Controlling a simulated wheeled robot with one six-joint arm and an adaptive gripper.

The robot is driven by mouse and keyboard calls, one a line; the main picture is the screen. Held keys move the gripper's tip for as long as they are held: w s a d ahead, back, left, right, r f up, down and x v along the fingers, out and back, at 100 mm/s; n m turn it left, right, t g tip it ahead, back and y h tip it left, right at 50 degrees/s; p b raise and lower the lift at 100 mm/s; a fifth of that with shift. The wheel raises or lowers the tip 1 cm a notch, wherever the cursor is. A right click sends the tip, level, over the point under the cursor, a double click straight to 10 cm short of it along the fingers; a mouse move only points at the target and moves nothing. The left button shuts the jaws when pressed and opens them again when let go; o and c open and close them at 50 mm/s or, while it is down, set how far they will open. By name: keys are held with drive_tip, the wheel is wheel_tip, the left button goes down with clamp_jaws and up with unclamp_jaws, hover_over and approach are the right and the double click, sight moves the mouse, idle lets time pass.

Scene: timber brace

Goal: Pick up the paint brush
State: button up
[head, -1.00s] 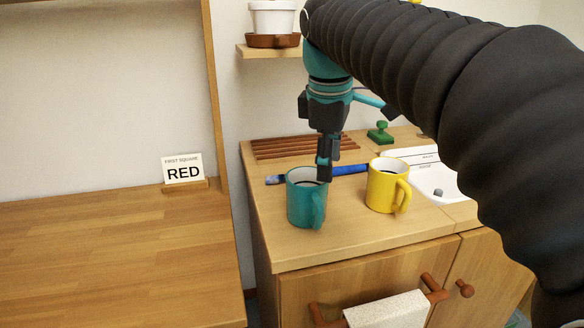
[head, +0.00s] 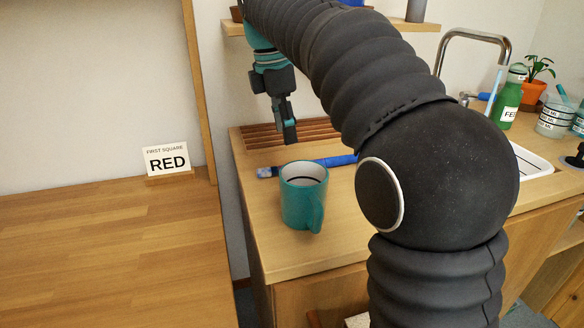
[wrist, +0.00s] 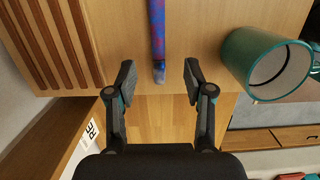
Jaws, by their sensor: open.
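The paint brush (head: 335,161) lies on the wooden counter behind the teal mug, its blue handle to the right and its paler end to the left. In the wrist view the blue and purple brush (wrist: 158,30) runs down from the top edge, and its end shows between my two fingers. My gripper (head: 287,135) is open and empty, above the counter near the brush's left part. In the wrist view my gripper (wrist: 160,82) has its fingers apart on either side of the brush's line, not touching it.
The teal mug (head: 303,200) stands just in front of the brush; it also shows right of my fingers in the wrist view (wrist: 245,55). A brown slatted rack (head: 290,133) lies behind. A "RED" card (head: 167,159) stands on the left table.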

drive_tip(key=shift+w+d+f+b, duration=0.15)
drive_tip(key=shift+f+b, duration=0.1)
drive_tip(key=shift+f, duration=1.15)
drive_tip(key=shift+d+f+b, duration=0.2)
drive_tip(key=shift+f+b, duration=0.05)
drive_tip(key=shift+f, duration=1.1)
drive_tip(key=shift+w+d+f+b, duration=0.15)
drive_tip(key=shift+f+b, duration=0.1)
drive_tip(key=shift+f, duration=1.15)
clamp_jaws()
